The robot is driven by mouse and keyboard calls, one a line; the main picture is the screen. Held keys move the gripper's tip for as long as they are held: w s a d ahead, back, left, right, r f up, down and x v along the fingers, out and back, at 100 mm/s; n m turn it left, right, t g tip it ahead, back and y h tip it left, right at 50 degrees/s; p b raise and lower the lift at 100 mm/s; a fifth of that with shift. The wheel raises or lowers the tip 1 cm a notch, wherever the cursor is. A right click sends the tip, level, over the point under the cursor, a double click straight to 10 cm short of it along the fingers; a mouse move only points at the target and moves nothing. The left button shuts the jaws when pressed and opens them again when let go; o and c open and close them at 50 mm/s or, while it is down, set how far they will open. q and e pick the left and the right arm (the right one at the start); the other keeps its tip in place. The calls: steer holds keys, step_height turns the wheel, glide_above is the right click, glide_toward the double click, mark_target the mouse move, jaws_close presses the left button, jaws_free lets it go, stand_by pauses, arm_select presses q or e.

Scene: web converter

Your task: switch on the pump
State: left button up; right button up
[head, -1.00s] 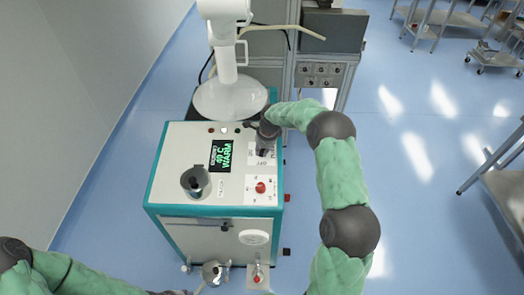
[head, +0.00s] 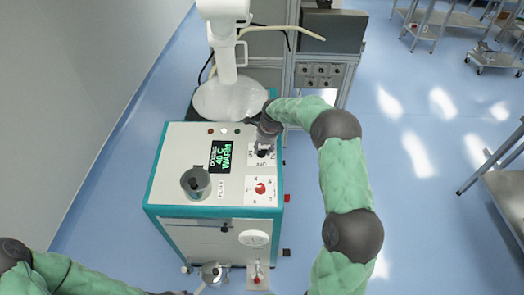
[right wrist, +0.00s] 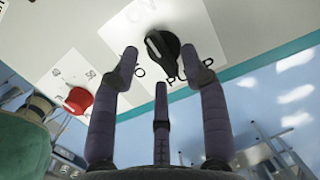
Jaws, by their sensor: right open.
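The pump switch is a black rotary knob (right wrist: 163,47) on a white label on the machine's top; it also shows in the head view (head: 262,153). The label's lettering is partly hidden by a finger. My right gripper (head: 265,143) is over the knob. In the right wrist view its purple-grey fingers (right wrist: 160,72) are spread open, around the knob's near side in the picture, with nothing held. I cannot tell whether a finger touches it.
A red knob (head: 260,189) sits on the top near the black one; it also shows in the right wrist view (right wrist: 78,100). A green-lettered display (head: 222,156) reads WARM. Open blue floor lies right of the machine.

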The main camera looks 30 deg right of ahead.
steer(key=v, duration=0.9)
steer(key=shift+r, duration=0.15)
